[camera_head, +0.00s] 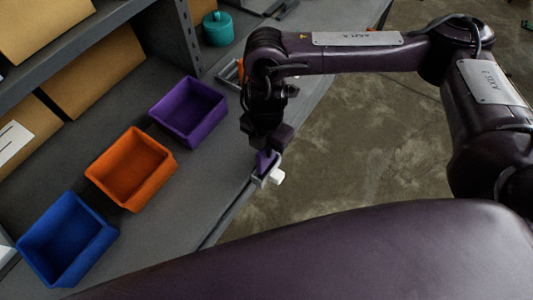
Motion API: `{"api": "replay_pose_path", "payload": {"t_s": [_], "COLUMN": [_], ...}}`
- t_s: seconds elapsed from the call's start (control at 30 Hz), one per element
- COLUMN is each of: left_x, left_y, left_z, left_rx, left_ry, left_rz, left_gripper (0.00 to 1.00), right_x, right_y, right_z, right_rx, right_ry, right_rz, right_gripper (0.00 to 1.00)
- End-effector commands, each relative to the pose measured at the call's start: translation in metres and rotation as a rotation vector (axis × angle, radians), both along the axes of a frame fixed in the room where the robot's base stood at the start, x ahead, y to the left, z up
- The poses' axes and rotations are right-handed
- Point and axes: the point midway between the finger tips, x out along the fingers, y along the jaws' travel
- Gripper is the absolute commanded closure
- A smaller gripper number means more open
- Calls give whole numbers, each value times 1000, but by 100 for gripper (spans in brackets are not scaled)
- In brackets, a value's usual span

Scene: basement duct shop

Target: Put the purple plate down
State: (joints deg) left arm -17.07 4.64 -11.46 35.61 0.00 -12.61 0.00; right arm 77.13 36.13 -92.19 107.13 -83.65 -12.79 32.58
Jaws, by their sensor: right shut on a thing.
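My right gripper (267,168) points down over the front edge of the grey bench (205,185). It is shut on a small purple piece, the purple plate (265,160), of which only a small part shows between the dark fingers. A purple bin (188,112) stands on the bench to the left of the gripper, apart from it. Whether the plate touches the bench is hard to tell. My left gripper is not in view.
An orange bin (132,168) and a blue bin (66,240) stand in a row with the purple one. A teal pot (218,29) is at the back by the shelf post (178,38). Cardboard boxes (93,73) fill the shelf. A narrow bench strip right of the bins is clear.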

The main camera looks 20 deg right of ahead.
Motion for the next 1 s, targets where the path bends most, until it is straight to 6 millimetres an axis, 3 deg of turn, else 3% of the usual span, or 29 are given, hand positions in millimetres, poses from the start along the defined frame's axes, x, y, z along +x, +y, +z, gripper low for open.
{"api": "replay_pose_path", "payload": {"t_s": [0.4, 0.8, 0.83, 1.0], "left_x": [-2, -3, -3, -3], "left_y": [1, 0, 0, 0], "left_z": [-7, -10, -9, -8], "left_rx": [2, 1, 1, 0], "left_ry": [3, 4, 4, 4], "left_rz": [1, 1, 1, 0], "left_gripper": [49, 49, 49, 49], "right_x": [0, 0, 0, 0], "right_y": [0, 0, 0, 0], "right_z": [-43, -48, -46, -46], "right_rx": [0, -1, -1, -1], "right_ry": [1, -1, -1, -1], "right_rz": [0, 0, 0, 0], "right_gripper": [100, 100, 83, 65]}}
